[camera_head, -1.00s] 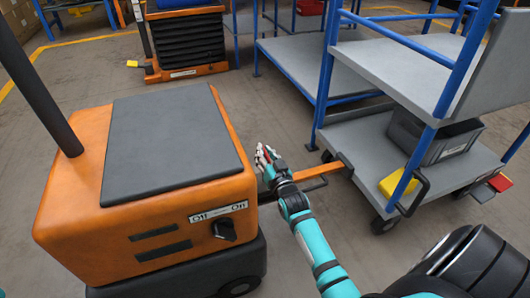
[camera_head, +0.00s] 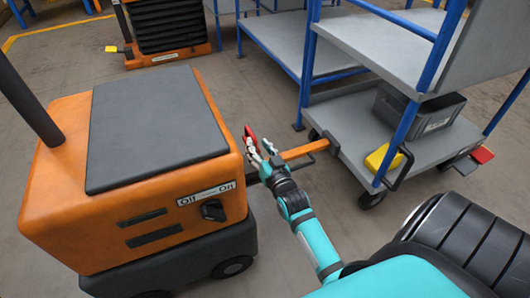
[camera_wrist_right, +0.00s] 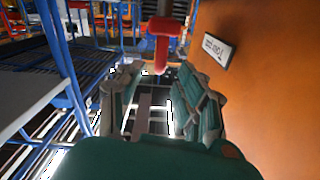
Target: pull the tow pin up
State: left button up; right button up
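The tow pin (camera_head: 251,136) shows as a small red handle in the head view, by the orange tug's (camera_head: 62,190) right side, above the orange tow bar (camera_head: 303,150). In the right wrist view the red pin handle (camera_wrist_right: 162,47) is at the upper middle, beside the tug's orange wall with a small white label (camera_wrist_right: 217,50). My right gripper (camera_head: 262,152) is at the pin. Its fingers (camera_wrist_right: 157,100) are spread apart, with the handle beyond the gap and no visible grip on it. The pin's lower end is hidden. My left gripper is not in view.
A grey cart (camera_head: 345,150) with blue posts stands at the right, at the tow bar's far end. It carries a grey bin (camera_head: 425,110) and a yellow block (camera_head: 383,158). The tug's Off/On switch (camera_head: 213,210) faces forward.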

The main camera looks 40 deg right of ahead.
jog(key=v, duration=0.5)
jog(key=shift+s+a, duration=0.1)
jog(key=shift+s, duration=0.25)
